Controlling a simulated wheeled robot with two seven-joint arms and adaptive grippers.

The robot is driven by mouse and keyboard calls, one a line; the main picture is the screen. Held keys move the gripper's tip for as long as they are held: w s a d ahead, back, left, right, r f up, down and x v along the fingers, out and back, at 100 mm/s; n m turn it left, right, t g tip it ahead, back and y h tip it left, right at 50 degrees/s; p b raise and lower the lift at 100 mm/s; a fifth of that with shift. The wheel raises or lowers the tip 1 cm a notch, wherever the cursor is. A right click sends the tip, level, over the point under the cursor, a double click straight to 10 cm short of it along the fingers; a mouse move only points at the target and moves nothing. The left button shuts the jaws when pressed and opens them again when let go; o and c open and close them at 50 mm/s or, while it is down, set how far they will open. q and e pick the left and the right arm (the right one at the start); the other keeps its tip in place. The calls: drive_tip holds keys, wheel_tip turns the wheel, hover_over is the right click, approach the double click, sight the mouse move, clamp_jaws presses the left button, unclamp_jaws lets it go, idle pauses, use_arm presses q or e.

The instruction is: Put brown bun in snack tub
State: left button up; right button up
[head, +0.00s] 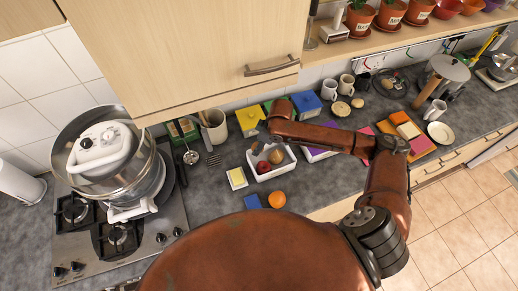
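A white open tub (284,170) stands on the grey counter below my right arm; I take it as the snack tub. In it are a red apple (263,167) and a brown rounded item (276,157), which may be the brown bun, though it is too small to be sure. My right arm reaches in from the right, and its gripper (264,143) is small and partly hidden above the tub's back left side. I cannot tell whether its fingers are open or hold something. My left gripper is not in view.
An orange (276,199), a blue block (252,201) and a pale yellow dish (237,178) lie near the tub. Yellow (250,119) and blue (307,104) containers and mugs (346,84) stand behind. A stove with a large glass pot (140,180) is left; a cabinet overhangs the counter.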

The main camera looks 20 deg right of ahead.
drive_tip(key=x, duration=0.1)
drive_tip(key=p+x, duration=0.1)
drive_tip(key=x, duration=0.1)
drive_tip(key=shift+s+d+f, duration=0.15)
drive_tip(key=shift+d+f, duration=0.05)
drive_tip(key=shift+d, duration=0.15)
drive_tip(key=shift+f, duration=0.25)
drive_tip(key=shift+s+f, duration=0.2)
drive_tip(key=shift+f, duration=0.2)
drive_tip(key=o, duration=1.2)
drive_tip(key=shift+f, duration=0.15)
drive_tip(key=shift+c, duration=0.2)
drive_tip(key=shift+w, duration=0.1)
drive_tip(key=shift+r, duration=0.45)
drive_tip(key=b+v, duration=0.1)
drive_tip(key=v, duration=1.1)
drive_tip(key=shift+r, duration=0.35)
